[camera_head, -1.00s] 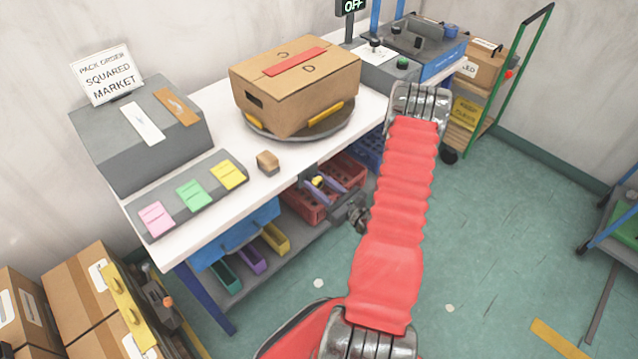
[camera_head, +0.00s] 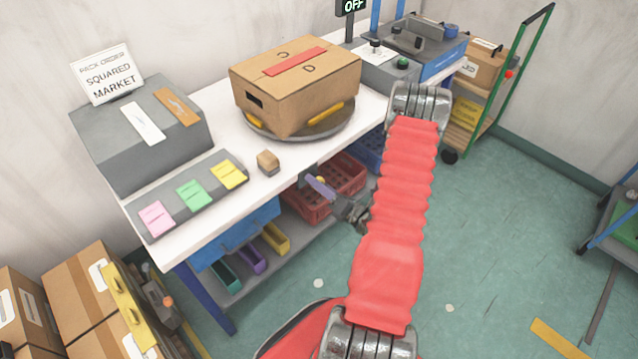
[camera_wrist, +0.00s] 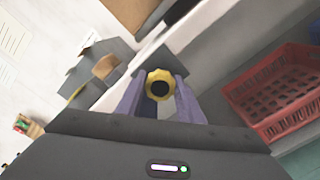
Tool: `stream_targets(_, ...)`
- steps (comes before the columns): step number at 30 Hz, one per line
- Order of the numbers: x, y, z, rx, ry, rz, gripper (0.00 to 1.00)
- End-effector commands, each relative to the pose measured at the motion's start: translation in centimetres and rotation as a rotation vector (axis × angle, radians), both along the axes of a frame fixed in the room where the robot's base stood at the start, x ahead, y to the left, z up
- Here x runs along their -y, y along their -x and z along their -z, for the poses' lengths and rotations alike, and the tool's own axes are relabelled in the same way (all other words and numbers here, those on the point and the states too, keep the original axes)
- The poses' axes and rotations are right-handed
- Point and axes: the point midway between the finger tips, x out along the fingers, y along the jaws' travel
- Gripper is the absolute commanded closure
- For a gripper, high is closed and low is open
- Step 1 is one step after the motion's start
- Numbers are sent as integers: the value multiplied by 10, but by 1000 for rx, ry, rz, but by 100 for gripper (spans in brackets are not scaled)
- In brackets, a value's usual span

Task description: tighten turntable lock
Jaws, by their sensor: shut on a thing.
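The yellow lock knob with a dark centre (camera_wrist: 160,76) is at the front edge of the workbench, between the purple fingers of my gripper (camera_wrist: 161,94) in the wrist view. My gripper is shut on the knob. In the head view my gripper (camera_head: 319,186) is just below the bench edge, and only a sliver of the knob (camera_head: 321,179) shows behind a finger. The grey round turntable (camera_head: 340,131) is on the bench above, with a closed cardboard box (camera_head: 290,95) with red tape standing on it.
The white bench (camera_head: 215,212) holds a small tan block (camera_head: 268,162), a grey strip with colored cards (camera_head: 192,197) and a grey block (camera_head: 140,145). A red crate (camera_head: 345,180) stands on the lower shelf near my gripper.

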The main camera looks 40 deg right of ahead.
Motion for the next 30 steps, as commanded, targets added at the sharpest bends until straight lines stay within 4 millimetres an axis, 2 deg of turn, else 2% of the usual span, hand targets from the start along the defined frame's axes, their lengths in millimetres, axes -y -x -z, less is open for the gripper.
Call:
stream_targets(21,4,1,2,-21,-666,11,89)
stream_targets(30,4,1,2,-27,-849,12,89)
